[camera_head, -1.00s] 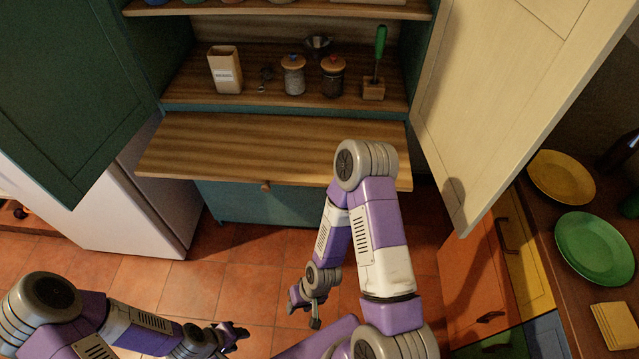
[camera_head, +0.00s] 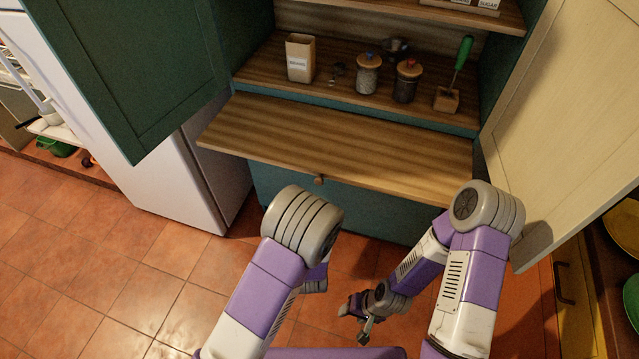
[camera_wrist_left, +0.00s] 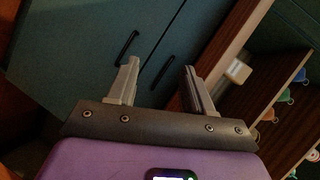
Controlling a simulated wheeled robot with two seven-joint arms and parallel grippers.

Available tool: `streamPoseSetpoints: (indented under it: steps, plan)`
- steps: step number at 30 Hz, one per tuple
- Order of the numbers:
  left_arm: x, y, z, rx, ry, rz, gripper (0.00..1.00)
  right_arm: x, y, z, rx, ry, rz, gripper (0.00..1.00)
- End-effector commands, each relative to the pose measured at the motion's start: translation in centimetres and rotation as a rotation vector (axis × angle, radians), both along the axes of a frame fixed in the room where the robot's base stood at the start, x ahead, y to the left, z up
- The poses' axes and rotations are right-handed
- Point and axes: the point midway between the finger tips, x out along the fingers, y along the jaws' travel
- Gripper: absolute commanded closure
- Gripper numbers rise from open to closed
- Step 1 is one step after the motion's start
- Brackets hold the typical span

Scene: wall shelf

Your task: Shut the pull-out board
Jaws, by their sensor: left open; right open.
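The pull-out board (camera_head: 330,140) is a striped wooden slab sticking out of the green cabinet below the shelf. A small round knob (camera_head: 319,180) sits on its front edge. My right gripper (camera_head: 358,318) hangs low over the floor, in front of and below the board, apart from it and open. My left arm's elbow is in front of the board's lower front; its gripper is hidden in the head view. The left wrist view shows the left gripper (camera_wrist_left: 160,88) with its two fingers apart and nothing between them. I cannot make out the board there.
The shelf above the board holds a carton (camera_head: 300,58), two lidded jars (camera_head: 367,76) and a green-handled tool in a wooden block (camera_head: 446,100). A green door (camera_head: 165,75) stands open at left, a cream door (camera_head: 570,120) at right. The board's top is clear.

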Motion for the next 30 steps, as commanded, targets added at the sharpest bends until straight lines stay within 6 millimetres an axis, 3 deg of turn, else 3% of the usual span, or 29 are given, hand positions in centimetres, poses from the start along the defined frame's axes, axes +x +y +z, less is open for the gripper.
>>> streamPoseSetpoints:
  steps: [3, 9, 22, 30]
  plan:
    - [0.8, -2.7, 4.1, 0.182, -0.176, -0.061, 0.49, 0.0, 0.0, -0.4, 0.0, 0.0, 0.0, 0.47]
    - [1.1, -4.4, 7.5, 0.322, -0.307, -0.079, 0.49, 0.0, 0.0, -0.6, 0.0, 0.0, 0.0, 0.47]
    - [7.0, -4.0, 7.6, 0.328, -0.312, -0.078, 0.49, 0.0, 0.0, -1.9, 0.0, 0.0, 0.0, 0.47]
    - [8.4, -3.9, 7.7, 0.329, -0.311, -0.081, 0.49, 0.0, 0.0, -2.1, 0.0, 0.0, 0.0, 0.47]
